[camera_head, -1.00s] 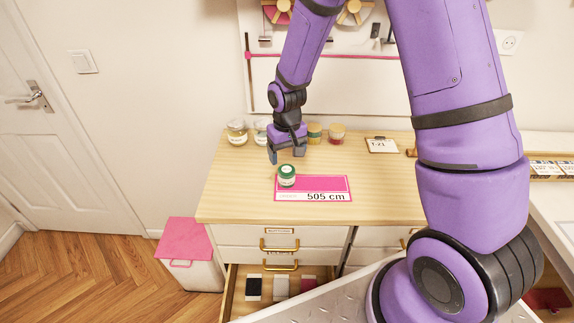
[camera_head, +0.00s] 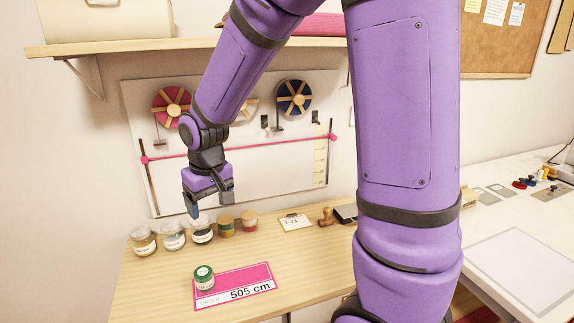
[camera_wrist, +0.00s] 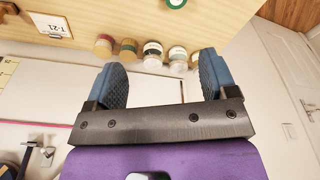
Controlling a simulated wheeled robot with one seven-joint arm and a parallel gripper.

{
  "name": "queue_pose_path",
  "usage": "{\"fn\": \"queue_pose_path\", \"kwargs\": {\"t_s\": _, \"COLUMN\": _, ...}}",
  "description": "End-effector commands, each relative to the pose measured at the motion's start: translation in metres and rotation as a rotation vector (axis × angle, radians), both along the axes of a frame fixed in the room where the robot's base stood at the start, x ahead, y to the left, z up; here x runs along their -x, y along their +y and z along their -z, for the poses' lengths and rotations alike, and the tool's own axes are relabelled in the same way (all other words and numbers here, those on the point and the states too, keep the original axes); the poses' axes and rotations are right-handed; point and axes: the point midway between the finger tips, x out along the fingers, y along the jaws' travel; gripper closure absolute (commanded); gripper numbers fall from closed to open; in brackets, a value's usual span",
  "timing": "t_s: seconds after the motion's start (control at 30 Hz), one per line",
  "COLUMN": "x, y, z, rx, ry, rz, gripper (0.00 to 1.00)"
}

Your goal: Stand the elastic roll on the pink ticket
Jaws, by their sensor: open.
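The small round roll with a green top and pale label (camera_head: 204,278), which looks like the elastic roll, stands upright on the left end of the pink ticket (camera_head: 262,271). The ticket lies flat on the wooden counter and reads "505 cm". The roll's green ring top (camera_wrist: 176,3) shows at the top edge of the wrist view, partly cut off. My gripper (camera_head: 208,212) is open, empty and apart from the roll, raised above and behind it near the row of jars. Its two blue fingers (camera_wrist: 160,76) are spread in the wrist view with nothing between them.
Several jars (camera_head: 174,236) stand in a row at the counter's back, close to my gripper in the picture. A "T-21" card (camera_head: 295,222) and a wooden stamp (camera_head: 326,216) lie further right. The counter front is clear.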

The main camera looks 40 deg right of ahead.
Motion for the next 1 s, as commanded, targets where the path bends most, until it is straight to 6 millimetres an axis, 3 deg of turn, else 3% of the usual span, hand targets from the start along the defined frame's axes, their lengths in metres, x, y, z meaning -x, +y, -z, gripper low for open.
{"fn": "queue_pose_path", "kwargs": {"t_s": 0.03, "x": 0.009, "y": -0.003, "z": -0.016, "rx": 0.0, "ry": -0.023, "rz": 0.005, "gripper": 0.21}}
{"fn": "queue_pose_path", "kwargs": {"t_s": 0.2, "x": 0.043, "y": -0.013, "z": -0.059, "rx": -0.002, "ry": -0.079, "rz": 0.017, "gripper": 0.21}}
{"fn": "queue_pose_path", "kwargs": {"t_s": 0.5, "x": 0.112, "y": -0.027, "z": -0.116, "rx": -0.01, "ry": -0.179, "rz": 0.033, "gripper": 0.21}}
{"fn": "queue_pose_path", "kwargs": {"t_s": 0.8, "x": 0.183, "y": -0.036, "z": -0.146, "rx": -0.025, "ry": -0.271, "rz": 0.044, "gripper": 0.21}}
{"fn": "queue_pose_path", "kwargs": {"t_s": 1.0, "x": 0.21, "y": -0.038, "z": -0.152, "rx": -0.033, "ry": -0.305, "rz": 0.048, "gripper": 0.21}}
